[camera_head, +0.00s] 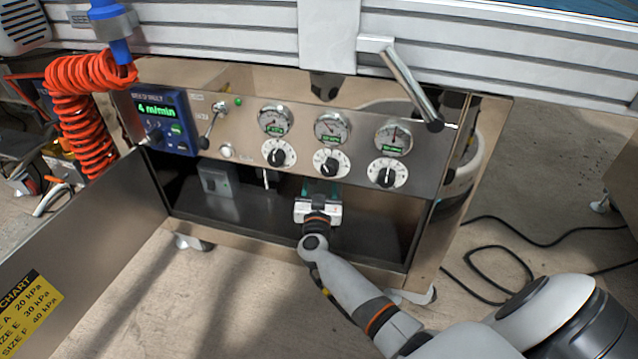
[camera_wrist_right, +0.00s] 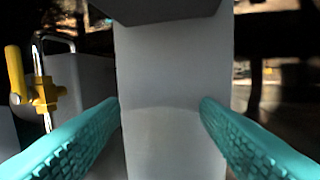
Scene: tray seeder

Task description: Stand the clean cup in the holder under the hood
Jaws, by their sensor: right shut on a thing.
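My right gripper (camera_head: 320,188) reaches into the dark open compartment under the control panel, its teal fingers partly hidden by its own body. In the right wrist view the gripper (camera_wrist_right: 160,106) has one teal finger on each side of a smooth pale grey cup (camera_wrist_right: 170,75) and is shut on it. A dark block (camera_wrist_right: 175,9) covers the cup's top in that view; I cannot tell whether they touch. The cup is hidden in the head view. I cannot make out the holder or whether the cup rests in it. My left gripper is not in view.
A grey box (camera_head: 217,182) stands in the compartment, left of my gripper. A yellow handle (camera_wrist_right: 17,75) and a metal loop show at the left in the wrist view. The panel (camera_head: 240,150) with gauges and knobs overhangs. An open door (camera_head: 90,245) is at left.

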